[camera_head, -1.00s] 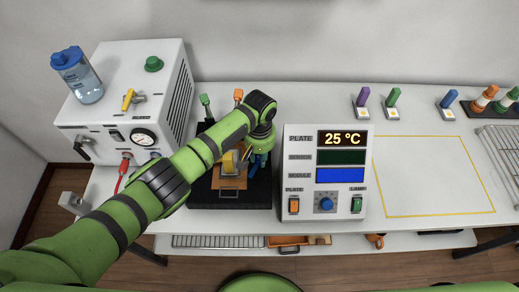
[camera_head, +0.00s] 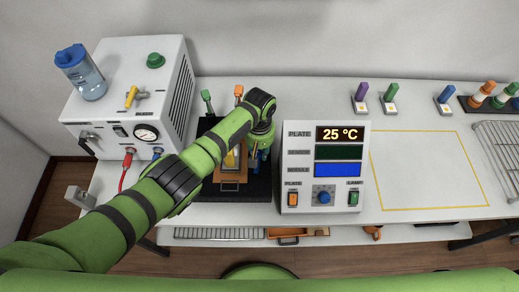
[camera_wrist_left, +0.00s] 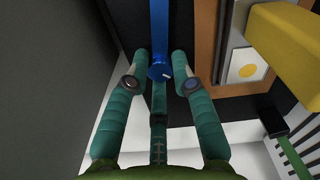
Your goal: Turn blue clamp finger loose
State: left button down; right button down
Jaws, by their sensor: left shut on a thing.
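The blue clamp finger (camera_wrist_left: 159,28) is a long narrow bar ending in a round knob (camera_wrist_left: 160,72) with a small white mark. In the wrist view the knob lies between the teal fingertips of my left gripper (camera_wrist_left: 160,70), which is shut on it. In the head view my left gripper (camera_head: 259,150) points down at the right side of the black fixture base (camera_head: 228,191). Only a bit of blue shows beneath it there. The orange-brown plate (camera_head: 230,185) lies on the base, partly covered by my arm. My right gripper is not in view.
The instrument box (camera_head: 325,205) reading 25 °C stands close to the right of my gripper. A white pump box (camera_head: 113,50) with hoses is at the left. Green (camera_head: 206,96) and orange (camera_head: 239,91) clamp fingers rise behind the base. The yellow-outlined bench area (camera_head: 428,170) is clear.

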aim_at(259, 153)
pick_arm(q)
jog(key=c, duration=1.1)
grip_release()
jog(key=shift+o, duration=0.2)
jog(key=shift+r, duration=0.1)
notch_tip(259, 153, up, 12)
